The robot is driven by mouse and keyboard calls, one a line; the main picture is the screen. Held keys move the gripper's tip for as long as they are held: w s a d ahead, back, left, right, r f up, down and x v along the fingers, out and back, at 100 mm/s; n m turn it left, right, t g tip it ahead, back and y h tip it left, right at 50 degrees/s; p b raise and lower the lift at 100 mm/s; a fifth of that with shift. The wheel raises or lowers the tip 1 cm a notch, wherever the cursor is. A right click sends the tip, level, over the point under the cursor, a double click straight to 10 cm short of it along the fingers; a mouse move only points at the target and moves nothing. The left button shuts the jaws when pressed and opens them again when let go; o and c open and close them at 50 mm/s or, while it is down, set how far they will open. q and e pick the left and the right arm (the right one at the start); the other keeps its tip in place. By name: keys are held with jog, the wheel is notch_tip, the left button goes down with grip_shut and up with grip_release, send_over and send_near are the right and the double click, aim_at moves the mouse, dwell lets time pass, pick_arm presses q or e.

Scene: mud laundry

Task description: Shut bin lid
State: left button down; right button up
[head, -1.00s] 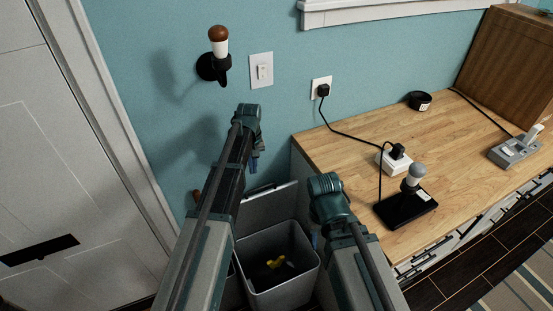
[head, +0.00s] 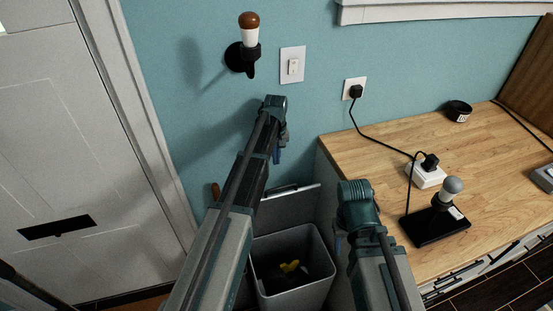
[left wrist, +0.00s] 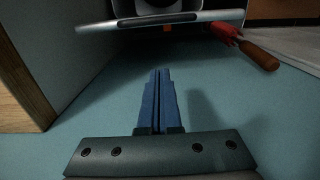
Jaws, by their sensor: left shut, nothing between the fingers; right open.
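The grey bin (head: 312,285) stands on the floor beside the counter, with yellow and dark items inside. Its lid (head: 290,208) is open, tilted up at the back near the wall. My left gripper (head: 277,155) is above the lid, close to the wall, with its blue fingers pointing down. In the left wrist view its fingers (left wrist: 160,100) are together and empty, and the lid's edge (left wrist: 165,21) lies beyond them, apart. My right gripper (head: 338,243) is beside the bin's right side, low by the counter; it is open, its fingers mostly hidden by its own arm.
A wooden counter (head: 390,150) is at the right, with a lamp (head: 440,215) and a white plug block (head: 427,176). A wall lamp (head: 248,45) is above. A red tool with a wooden handle (left wrist: 258,54) is near the lid. A white door (head: 60,150) is at the left.

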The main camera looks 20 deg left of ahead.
pick_arm(q)
jog(key=s+d+f+b, duration=0.2)
jog(key=s+f+b, duration=0.1)
jog(key=f+b, duration=0.2)
jog(key=shift+s+d+f+b, duration=0.2)
jog(key=shift+f+b, duration=0.15)
jog(key=shift+f, duration=0.55)
